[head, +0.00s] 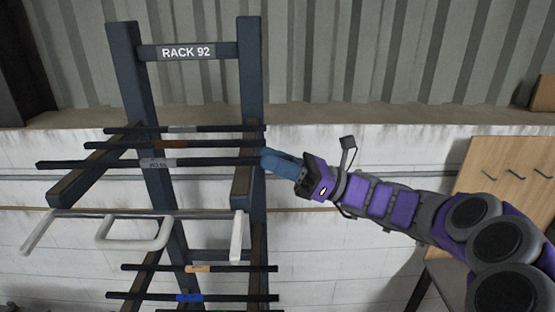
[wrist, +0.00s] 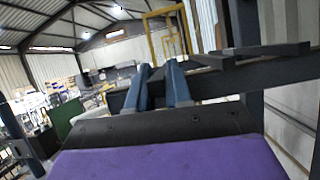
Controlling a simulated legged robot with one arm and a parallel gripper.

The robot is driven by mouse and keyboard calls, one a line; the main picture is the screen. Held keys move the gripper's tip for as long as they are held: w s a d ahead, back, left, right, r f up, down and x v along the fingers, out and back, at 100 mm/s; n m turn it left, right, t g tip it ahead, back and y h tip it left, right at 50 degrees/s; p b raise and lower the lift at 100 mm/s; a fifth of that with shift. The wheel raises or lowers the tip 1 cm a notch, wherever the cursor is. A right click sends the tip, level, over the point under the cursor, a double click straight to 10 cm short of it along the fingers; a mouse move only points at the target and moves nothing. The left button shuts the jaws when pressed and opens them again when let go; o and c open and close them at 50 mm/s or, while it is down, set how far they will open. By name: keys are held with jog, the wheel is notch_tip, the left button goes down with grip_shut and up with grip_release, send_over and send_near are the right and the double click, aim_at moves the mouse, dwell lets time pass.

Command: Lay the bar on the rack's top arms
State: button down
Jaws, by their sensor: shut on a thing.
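The rack (head: 250,80), labelled RACK 92, has dark blue posts and two top arms, the left (head: 85,180) and the right (head: 241,185). The front dark bar (head: 90,164), with a grey label near its middle, runs across both top arms. I cannot tell whether it touches them or is slightly above. My gripper (head: 268,157) is at this bar's right end, just right of the right arm, and its blue fingers are shut on it. The fingers also show in the wrist view (wrist: 159,85), but the held end there is unclear.
Two more bars, one with a brown band (head: 170,144) and one with a pale band (head: 183,129), cross the top arms behind. A white bent tube (head: 135,245) sits at the front. Lower bars (head: 235,269) lie beneath. A wooden board with hooks (head: 510,165) stands right.

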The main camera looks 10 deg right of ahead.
jog(key=shift+a+f, duration=0.1)
jog(key=shift+f, duration=0.35)
jog(key=c, duration=1.4)
grip_release()
jog(key=shift+c, duration=0.2)
jog(key=o, duration=0.3)
jog(key=shift+w, duration=0.15)
jog(key=shift+o, duration=0.9)
jog(key=v, duration=1.7)
jog(key=shift+d, duration=0.3)
jog(key=shift+a+b, duration=0.15)
jog(key=shift+b, duration=0.15)
